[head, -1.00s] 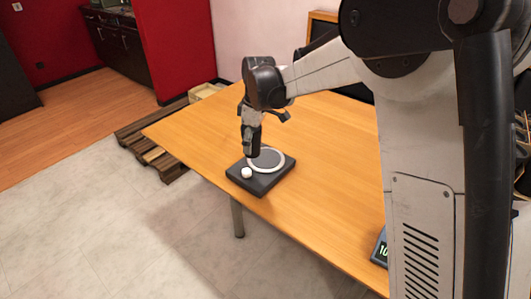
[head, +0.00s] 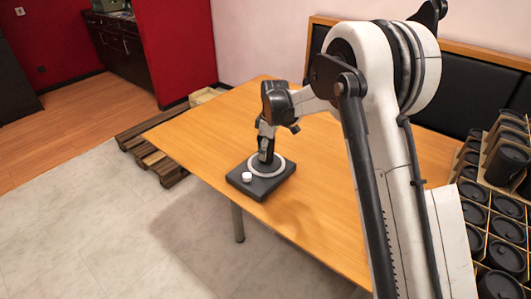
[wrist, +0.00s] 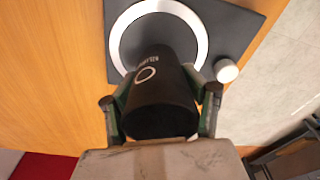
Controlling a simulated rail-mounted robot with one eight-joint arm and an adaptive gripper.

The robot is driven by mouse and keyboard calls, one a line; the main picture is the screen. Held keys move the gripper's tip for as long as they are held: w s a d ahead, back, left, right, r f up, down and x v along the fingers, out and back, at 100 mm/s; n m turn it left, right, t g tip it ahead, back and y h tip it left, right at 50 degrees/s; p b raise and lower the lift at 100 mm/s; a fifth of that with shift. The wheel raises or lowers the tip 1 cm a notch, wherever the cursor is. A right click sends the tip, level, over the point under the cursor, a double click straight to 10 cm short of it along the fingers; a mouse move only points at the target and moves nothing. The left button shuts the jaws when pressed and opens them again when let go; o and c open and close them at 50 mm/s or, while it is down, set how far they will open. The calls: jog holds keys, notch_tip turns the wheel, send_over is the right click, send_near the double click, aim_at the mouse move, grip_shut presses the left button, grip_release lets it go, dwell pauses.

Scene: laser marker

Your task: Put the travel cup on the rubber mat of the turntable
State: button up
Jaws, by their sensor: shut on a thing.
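The travel cup (wrist: 160,95) is black with a pale ring logo and lettering. My gripper (wrist: 161,108) is shut on it, with one finger on each side. In the head view, my gripper (head: 266,141) holds the dark cup (head: 266,156) upright over the turntable (head: 262,190). The turntable is a dark square base with a white ring and a white knob (wrist: 227,70). The dark rubber mat (wrist: 150,32) lies inside the ring. The cup hides part of the mat and ring in the wrist view. I cannot tell whether the cup's bottom touches the mat.
The turntable stands near the front edge of the wooden table (head: 310,215). The tabletop around it is bare. At the right, a divided crate (head: 484,215) holds several black lidded cups. A wooden pallet (head: 150,155) lies on the floor beyond the table's left end.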

jog(key=shift+f, duration=0.4)
jog(key=shift+f, duration=0.2)
jog(key=o, duration=1)
jog(key=shift+r, duration=0.1)
jog(key=r, duration=0.4)
jog(key=d+r, duration=0.1)
jog(key=r, duration=0.7)
jog(key=shift+s+d+p, duration=0.2)
jog(key=shift+p, duration=0.15)
jog(key=shift+r, duration=0.15)
